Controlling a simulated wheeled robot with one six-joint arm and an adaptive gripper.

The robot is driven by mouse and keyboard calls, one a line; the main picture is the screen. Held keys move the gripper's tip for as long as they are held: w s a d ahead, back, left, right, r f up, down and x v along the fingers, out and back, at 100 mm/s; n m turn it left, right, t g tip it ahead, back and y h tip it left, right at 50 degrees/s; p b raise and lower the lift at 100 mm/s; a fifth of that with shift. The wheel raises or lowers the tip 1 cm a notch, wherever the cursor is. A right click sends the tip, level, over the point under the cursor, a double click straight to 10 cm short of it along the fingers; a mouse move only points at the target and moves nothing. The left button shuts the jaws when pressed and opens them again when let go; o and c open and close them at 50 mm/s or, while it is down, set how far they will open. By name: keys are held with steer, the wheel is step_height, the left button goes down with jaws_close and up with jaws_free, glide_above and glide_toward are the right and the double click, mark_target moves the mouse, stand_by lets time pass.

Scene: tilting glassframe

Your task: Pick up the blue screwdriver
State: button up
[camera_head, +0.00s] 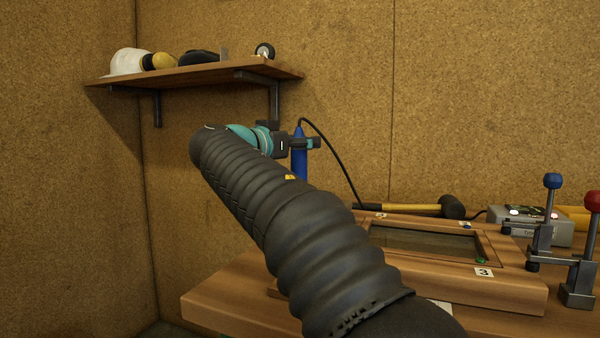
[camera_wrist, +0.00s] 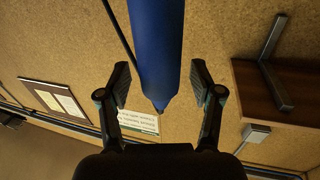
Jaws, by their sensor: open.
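The blue screwdriver (camera_head: 299,154) hangs upright below the shelf's right end in the head view, with a black cable running from its top. In the wrist view the blue screwdriver (camera_wrist: 157,50) reaches from the top edge down to between the fingers. My gripper (camera_head: 305,143) is at the screwdriver in the head view, and my arm hides part of the area below it. In the wrist view my gripper (camera_wrist: 160,88) is open, with one finger on each side of the screwdriver and visible gaps between.
A wooden shelf (camera_head: 200,74) with a white helmet (camera_head: 128,62) is on the wall above. A wooden table (camera_head: 215,299) carries a framed panel (camera_head: 425,242), a mallet (camera_head: 452,207), a grey box (camera_head: 540,229) and clamps with blue (camera_head: 552,181) and red (camera_head: 593,201) knobs.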

jaws_close()
steer(key=shift+r, duration=0.1)
step_height(320, 180, up, 10)
steer(key=p, duration=0.3)
stand_by(0.4)
steer(key=c, duration=0.8)
jaws_free()
jaws_close()
